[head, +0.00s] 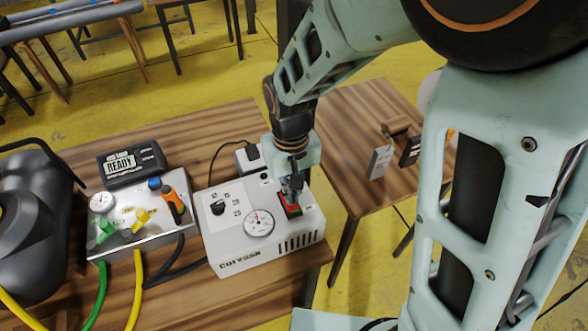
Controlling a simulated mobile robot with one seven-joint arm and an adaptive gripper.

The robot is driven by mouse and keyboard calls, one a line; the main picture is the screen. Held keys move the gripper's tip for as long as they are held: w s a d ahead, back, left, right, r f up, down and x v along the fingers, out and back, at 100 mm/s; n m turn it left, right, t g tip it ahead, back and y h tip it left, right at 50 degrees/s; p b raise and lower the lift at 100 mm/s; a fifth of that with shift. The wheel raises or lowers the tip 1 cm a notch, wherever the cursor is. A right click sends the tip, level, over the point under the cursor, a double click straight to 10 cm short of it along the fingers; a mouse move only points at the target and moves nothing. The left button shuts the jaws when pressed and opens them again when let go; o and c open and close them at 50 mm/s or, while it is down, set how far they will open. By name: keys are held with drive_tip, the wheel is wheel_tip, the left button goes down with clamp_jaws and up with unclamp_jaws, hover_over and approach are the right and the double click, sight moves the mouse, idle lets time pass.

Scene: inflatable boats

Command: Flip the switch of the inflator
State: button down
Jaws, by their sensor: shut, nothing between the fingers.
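The inflator (225,240) is a white box with a round gauge, a black knob and a vent on its front, on the wooden table. Its switch (291,210), red and green in a black frame, sits on the top right of the box. My gripper (293,198) points down at the switch with its fingers shut and empty. The fingertips are at the switch or just above it; I cannot tell whether they touch. The fingers hide part of the switch, so its position is unclear.
A metal valve box (140,232) with green and yellow levers stands left of the inflator. Behind it is a black display (132,164) reading READY. A black tank (35,225) is at far left. A second table (345,150) holds small tags at right.

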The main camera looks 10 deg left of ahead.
drive_tip(key=shift+f+b, duration=1)
drive_tip(key=shift+f, duration=0.3)
idle(0.4)
drive_tip(key=shift+r, duration=0.2)
drive_tip(key=shift+r+p, duration=2.7)
drive_tip(key=shift+r, duration=0.65)
